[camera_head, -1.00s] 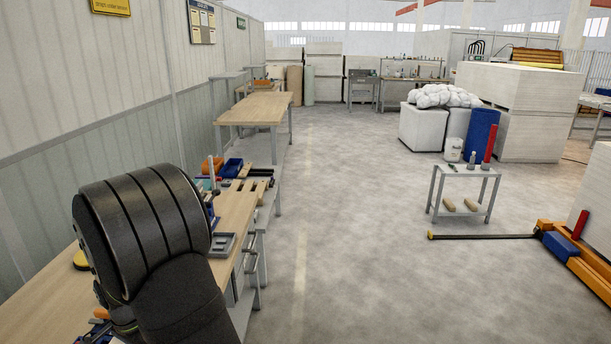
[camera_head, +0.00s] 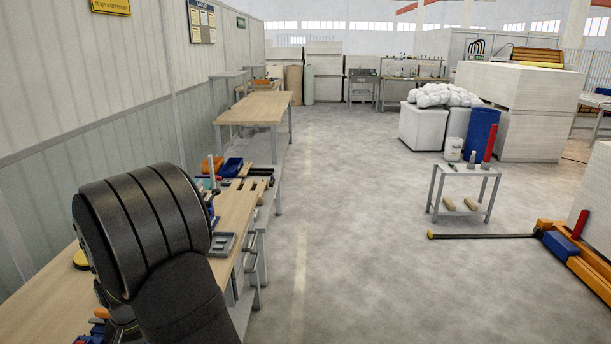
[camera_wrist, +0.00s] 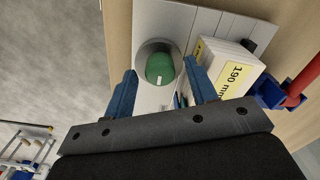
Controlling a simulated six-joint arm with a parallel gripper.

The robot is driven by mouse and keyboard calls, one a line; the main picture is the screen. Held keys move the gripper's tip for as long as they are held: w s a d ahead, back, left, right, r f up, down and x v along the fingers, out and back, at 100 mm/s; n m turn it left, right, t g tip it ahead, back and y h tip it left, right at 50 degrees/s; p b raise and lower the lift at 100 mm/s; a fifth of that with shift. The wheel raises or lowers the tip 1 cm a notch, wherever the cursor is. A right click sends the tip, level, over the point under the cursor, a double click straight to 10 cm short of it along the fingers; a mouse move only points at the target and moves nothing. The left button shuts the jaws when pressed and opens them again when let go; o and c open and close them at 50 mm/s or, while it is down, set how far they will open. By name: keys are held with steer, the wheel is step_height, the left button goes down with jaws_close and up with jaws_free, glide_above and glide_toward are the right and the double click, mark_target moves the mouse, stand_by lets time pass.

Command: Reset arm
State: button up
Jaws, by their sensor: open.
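My gripper (camera_wrist: 160,67) is open in the wrist view, with its two blue fingers apart and nothing held between them. A green knob (camera_wrist: 160,68) in a round grey collar shows between and just past the fingertips. I cannot tell whether the fingers touch it. The knob sits on a pale plate (camera_wrist: 190,20) on a wooden surface. A white block with a yellow label reading "190 mm" (camera_wrist: 232,72) stands beside the right finger. In the head view my dark arm fills the lower left and hides my gripper.
The wooden workbench (camera_head: 236,215) runs along the left wall, with blue bins (camera_head: 231,168) and tools on it. A red-handled tool with a blue holder (camera_wrist: 270,95) lies right of the block. A small grey cart (camera_head: 466,172) stands right; the floor between is clear.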

steer(key=shift+n, duration=1.6)
steer(key=m, duration=0.8)
steer(key=shift+m, duration=0.7)
